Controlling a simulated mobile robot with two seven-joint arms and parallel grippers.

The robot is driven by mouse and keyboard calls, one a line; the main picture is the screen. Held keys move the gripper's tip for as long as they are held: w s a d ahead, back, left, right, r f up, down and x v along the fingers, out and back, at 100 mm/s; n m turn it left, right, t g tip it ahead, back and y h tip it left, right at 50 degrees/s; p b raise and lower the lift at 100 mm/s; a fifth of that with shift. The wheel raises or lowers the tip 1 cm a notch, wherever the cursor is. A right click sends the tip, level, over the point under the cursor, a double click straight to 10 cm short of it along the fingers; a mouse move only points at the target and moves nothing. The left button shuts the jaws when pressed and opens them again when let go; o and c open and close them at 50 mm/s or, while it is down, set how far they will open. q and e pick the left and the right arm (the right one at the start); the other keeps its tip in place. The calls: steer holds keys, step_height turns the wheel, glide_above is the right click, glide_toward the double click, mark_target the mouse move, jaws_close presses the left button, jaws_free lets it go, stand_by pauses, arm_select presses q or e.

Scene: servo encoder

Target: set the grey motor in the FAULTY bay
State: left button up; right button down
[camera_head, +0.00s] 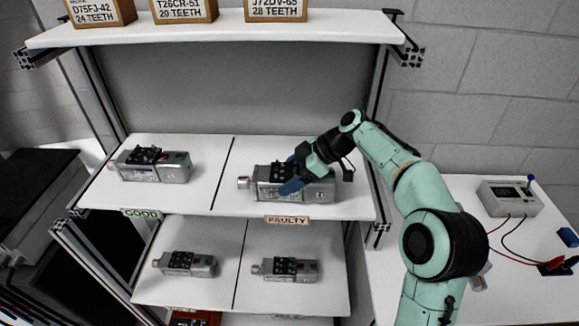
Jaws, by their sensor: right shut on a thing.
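The grey motor (262,188) is on the right half of the middle shelf, above the FAULTY label (287,219). My right gripper (293,178) reaches in from the right and is shut on the motor, with a blue fingertip across its front. The gripper hides part of the motor's upper side. Whether the motor's underside rests fully on the shelf is hard to tell. My left gripper is not in view.
Another grey motor (155,172) lies on the left half, above the GOOD label (140,212). A dark line divides the shelf (215,180). Two motors lie on the lower shelf (190,290). Labelled boxes (184,11) stand on the top shelf. A meter (510,198) with leads sits on the right table.

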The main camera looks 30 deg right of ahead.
steer(key=shift+f, duration=0.1)
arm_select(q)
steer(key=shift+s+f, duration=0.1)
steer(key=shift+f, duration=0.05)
arm_select(e)
steer(key=shift+w+f, duration=0.1)
steer(key=shift+f, duration=0.05)
steer(key=shift+c, duration=1.1)
jaws_free()
steer(key=shift+f, duration=0.25)
steer(key=shift+o, duration=1.1)
steer(key=shift+r, duration=0.25)
steer(key=p+v, duration=0.1)
steer(key=v, duration=1)
steer(key=shift+s+d+r, duration=0.2)
steer(key=shift+r, duration=0.1)
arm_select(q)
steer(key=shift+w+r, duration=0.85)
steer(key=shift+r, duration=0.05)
arm_select(e)
steer(key=shift+s, duration=0.1)
